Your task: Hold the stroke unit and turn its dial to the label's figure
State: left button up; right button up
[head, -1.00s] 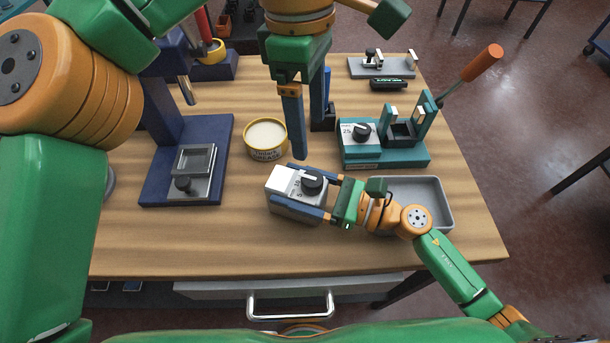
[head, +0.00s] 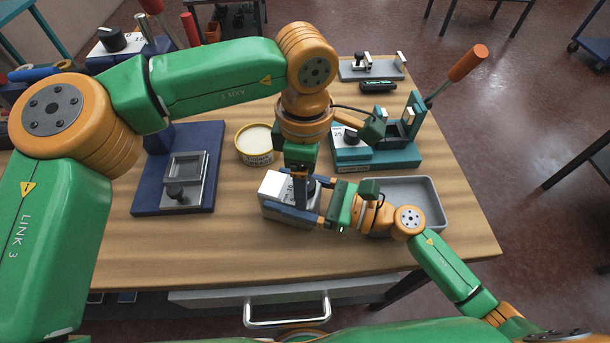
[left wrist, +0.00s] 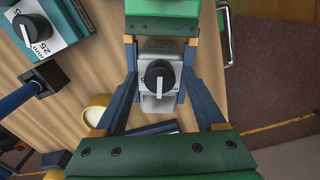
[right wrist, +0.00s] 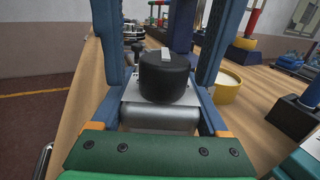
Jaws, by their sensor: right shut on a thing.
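The stroke unit (head: 272,190) is a grey box with a white top and a black dial (left wrist: 160,80). It lies near the table's front. My right gripper (head: 291,202) is shut on its sides, coming from the right. My left gripper (head: 302,198) points down over the unit, its fingers open on either side of the dial. The dial also shows in the right wrist view (right wrist: 164,78), with a pale pointer mark on top. In the head view my left gripper largely hides the dial, and its figures cannot be read.
A teal fixture (head: 375,160) with a dial, a white plate reading 25 and an orange-handled lever stands behind right. A grey tray (head: 440,212) lies right, partly under my right arm. A yellow tin (head: 240,148) and a blue stand (head: 214,140) are left. The front strip is clear.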

pick_arm(q)
grip_shut()
jog(key=shift+n, duration=0.3)
jog(key=n, duration=1.1)
pick_arm(e)
jog(key=shift+f, duration=0.1)
pick_arm(q)
jog(key=shift+s+n, duration=0.1)
jog(key=shift+n, duration=0.2)
pick_arm(e)
jog(key=shift+d, duration=0.1)
pick_arm(q)
jog(key=shift+o, duration=1.2)
grip_release()
jog(key=shift+r, duration=0.1)
